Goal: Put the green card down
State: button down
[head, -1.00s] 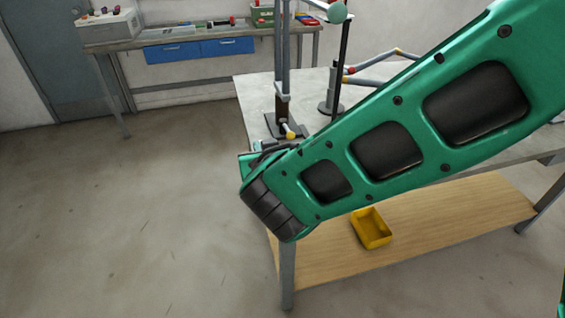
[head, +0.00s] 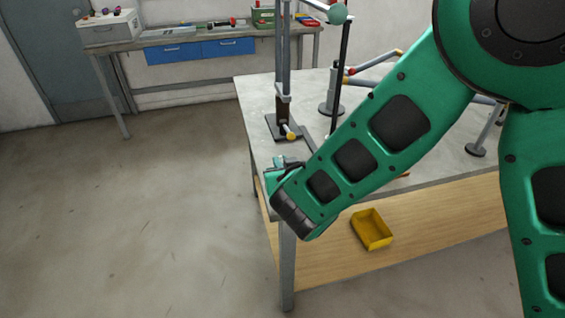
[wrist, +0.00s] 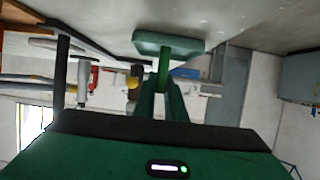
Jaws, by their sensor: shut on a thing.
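My gripper (wrist: 162,82) reaches forward in the wrist view, its two green fingers close together. It is shut on a thin green piece that joins a wider, rounded green slab; I take this as the green card (wrist: 168,43). The card shows against the grey tabletop (wrist: 230,22), which fills the top of that view. I cannot tell whether the card touches the tabletop. In the head view my forearm and wrist hide most of the gripper, at the table's near left corner. A small teal part shows there, too small to identify.
A clamp stand with a dark base (head: 277,128) stands on the table behind my wrist, and a round-footed stand (head: 328,108) is further back. A yellow bin (head: 371,229) sits on the lower wooden shelf (head: 450,220). Open floor lies to the left.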

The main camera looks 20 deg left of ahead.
jog(key=shift+f, duration=0.1)
jog(key=c, duration=1.8)
grip_release()
jog(key=v, duration=1.2)
